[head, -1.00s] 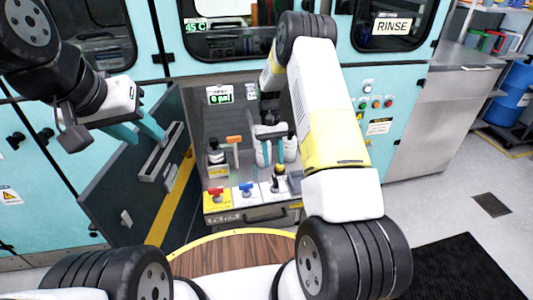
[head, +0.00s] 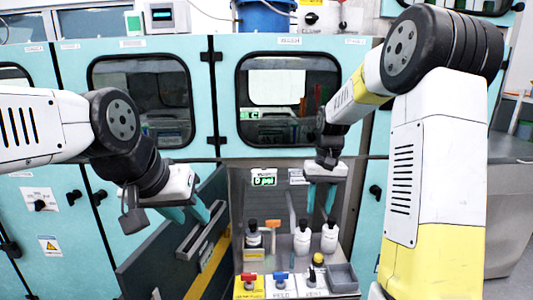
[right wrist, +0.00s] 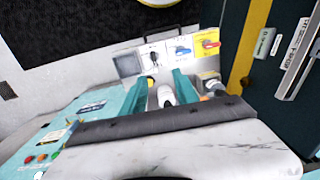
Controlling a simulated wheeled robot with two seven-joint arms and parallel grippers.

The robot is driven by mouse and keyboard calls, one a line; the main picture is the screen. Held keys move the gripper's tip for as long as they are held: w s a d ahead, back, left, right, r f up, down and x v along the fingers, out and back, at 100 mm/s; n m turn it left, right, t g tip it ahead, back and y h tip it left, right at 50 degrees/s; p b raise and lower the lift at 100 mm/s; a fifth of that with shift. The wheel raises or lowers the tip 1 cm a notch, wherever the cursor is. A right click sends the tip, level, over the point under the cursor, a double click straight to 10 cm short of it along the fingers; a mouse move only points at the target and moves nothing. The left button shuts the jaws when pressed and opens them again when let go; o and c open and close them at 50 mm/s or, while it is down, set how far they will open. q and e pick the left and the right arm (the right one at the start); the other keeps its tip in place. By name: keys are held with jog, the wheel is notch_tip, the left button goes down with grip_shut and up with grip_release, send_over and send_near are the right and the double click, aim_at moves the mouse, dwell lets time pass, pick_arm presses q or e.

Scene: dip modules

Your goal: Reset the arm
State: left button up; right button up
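My right gripper (head: 319,212) hangs in front of the open cabinet bay in the head view. Its two teal fingers are apart, and it looks empty and above the white bottles (head: 302,239). In the right wrist view the same gripper (right wrist: 160,85) shows spread fingers, with a white bottle (right wrist: 166,97) visible beyond the gap. My left gripper (head: 188,214) is by the open dark door (head: 160,253), its teal fingers apart with nothing seen between them. My right arm is bent and raised at the right.
The bay holds a dark-capped bottle (head: 252,237), an orange-topped handle (head: 272,224), red (head: 249,277) and blue (head: 281,276) valve handles, and a grey bin (head: 343,280). A small gauge display (head: 263,179) is on the back wall. Teal cabinet doors surround it.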

jog(key=s+r+t, duration=0.3)
jog(key=s+r, duration=0.3)
jog(key=s, duration=0.5)
jog(key=s+a+r+t+y, duration=0.1)
jog(key=s+r+t, duration=0.2)
jog(key=s+r, duration=0.3)
jog(key=s, duration=0.5)
jog(key=shift+a+r+t, duration=0.15)
jog(key=shift+a+t, duration=0.15)
jog(key=shift+t, duration=0.1)
